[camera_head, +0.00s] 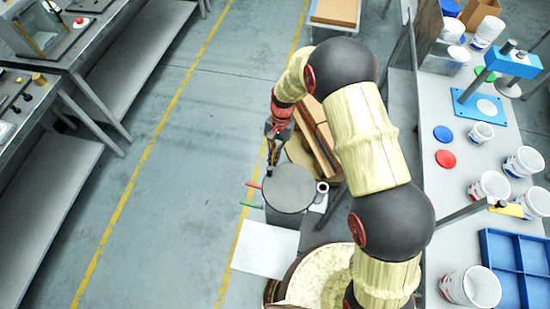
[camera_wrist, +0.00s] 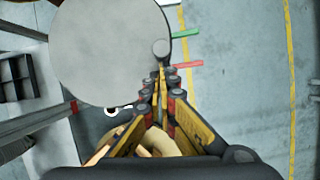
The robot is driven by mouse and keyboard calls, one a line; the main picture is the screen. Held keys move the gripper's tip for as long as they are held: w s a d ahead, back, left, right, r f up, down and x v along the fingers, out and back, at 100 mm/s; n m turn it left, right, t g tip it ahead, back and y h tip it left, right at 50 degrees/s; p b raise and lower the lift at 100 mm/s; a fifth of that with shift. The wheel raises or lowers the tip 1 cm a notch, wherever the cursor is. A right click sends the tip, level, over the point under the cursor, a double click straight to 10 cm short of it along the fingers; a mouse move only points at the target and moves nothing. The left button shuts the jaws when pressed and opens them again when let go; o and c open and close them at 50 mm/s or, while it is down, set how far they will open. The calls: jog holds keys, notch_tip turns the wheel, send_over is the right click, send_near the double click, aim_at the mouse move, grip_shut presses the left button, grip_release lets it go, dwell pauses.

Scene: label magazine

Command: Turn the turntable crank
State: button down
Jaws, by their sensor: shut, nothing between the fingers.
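The turntable (camera_head: 290,190) is a round grey disc standing beside my arm in the head view. It fills the upper left of the wrist view (camera_wrist: 105,50). A small round grey knob (camera_wrist: 161,47), which looks like the crank handle, stands at the disc's edge in the wrist view. My gripper (camera_head: 271,170) points down at the disc's upper left edge. In the wrist view my gripper (camera_wrist: 162,70) is shut and empty, with its fingertips right beside the knob. I cannot tell whether they touch it. In the head view the fingers hide the knob.
A red bar (camera_head: 253,185) and a green bar (camera_head: 250,204) stick out left of the disc. A white ring-ended post (camera_head: 322,188) stands at its right. Cardboard (camera_head: 315,135) lies behind. A workbench with white buckets (camera_head: 490,186) is at the right. Floor at the left is clear.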

aim_at(266, 196)
jog(key=shift+s+a+n, duration=0.2)
jog(key=shift+a+n, duration=0.05)
jog(key=shift+n, duration=0.15)
jog(key=s+a+n+h, duration=0.1)
jog(key=s+n, duration=0.1)
jog(key=s+a+n+h+b, duration=0.1)
jog(key=n, duration=0.1)
jog(key=s+a+n+h+b, duration=0.1)
jog(key=s+n, duration=0.1)
jog(key=n, duration=0.1)
jog(key=shift+s+a, duration=0.15)
jog(key=shift+s, duration=0.2)
jog(key=s+n, duration=0.2)
jog(key=shift+s+a+n+t+h, duration=0.1)
jog(key=shift+a+n+t+h, duration=0.05)
jog(key=shift+n+t+h, duration=0.2)
jog(key=shift+s+d+n+t+h, duration=0.2)
jog(key=shift+s+n+t+h, duration=0.3)
jog(key=shift+s+n, duration=1)
